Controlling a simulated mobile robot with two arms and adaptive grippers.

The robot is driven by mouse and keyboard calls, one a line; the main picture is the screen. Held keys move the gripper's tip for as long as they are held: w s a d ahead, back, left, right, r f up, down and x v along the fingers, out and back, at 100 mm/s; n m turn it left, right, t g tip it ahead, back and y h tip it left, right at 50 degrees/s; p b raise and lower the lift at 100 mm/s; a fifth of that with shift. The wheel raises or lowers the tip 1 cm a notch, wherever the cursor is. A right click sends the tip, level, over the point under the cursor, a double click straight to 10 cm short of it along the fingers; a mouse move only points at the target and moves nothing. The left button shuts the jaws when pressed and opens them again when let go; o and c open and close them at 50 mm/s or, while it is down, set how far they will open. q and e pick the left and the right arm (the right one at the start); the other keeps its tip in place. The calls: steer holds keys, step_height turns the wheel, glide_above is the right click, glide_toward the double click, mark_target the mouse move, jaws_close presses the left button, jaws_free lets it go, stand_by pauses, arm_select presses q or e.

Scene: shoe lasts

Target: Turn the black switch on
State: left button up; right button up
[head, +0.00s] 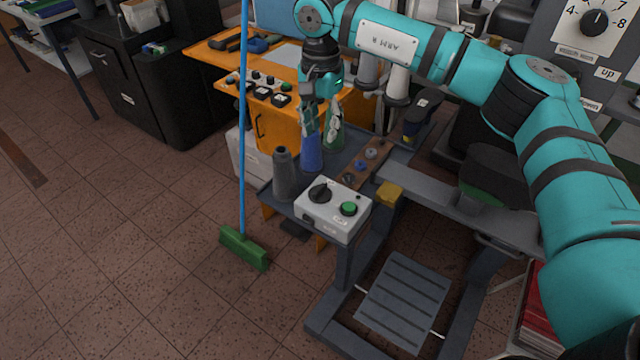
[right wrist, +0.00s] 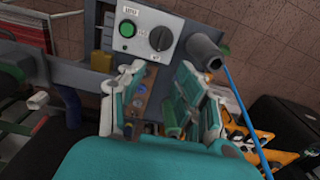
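The black switch (head: 320,191) is a round rotary knob on a white control box (head: 335,222) at the corner of a grey machine table. In the right wrist view the switch (right wrist: 161,38) shows beside the green button (right wrist: 127,28). My right gripper (head: 320,128) points down above the table, behind the box and apart from the switch. In the right wrist view its two fingers (right wrist: 160,72) are spread with a gap between them, and the switch lies beyond their tips. The gripper holds nothing I can see. My left gripper is not in view.
A grey cone (head: 285,175) and a blue cone (head: 311,152) stand close to the box, with a green one (head: 333,135) behind. A blue-handled broom (head: 243,150) stands to the left. An orange workbench (head: 215,50) is behind. The floor at front left is clear.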

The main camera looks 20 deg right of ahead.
mark_target(320, 187)
step_height(320, 187, down, 16)
steer(key=p, duration=0.4)
steer(key=shift+a+r, duration=0.1)
steer(key=shift+a, duration=0.05)
steer(key=shift+f+p, duration=0.35)
steer(key=shift+f, duration=0.35)
jaws_close()
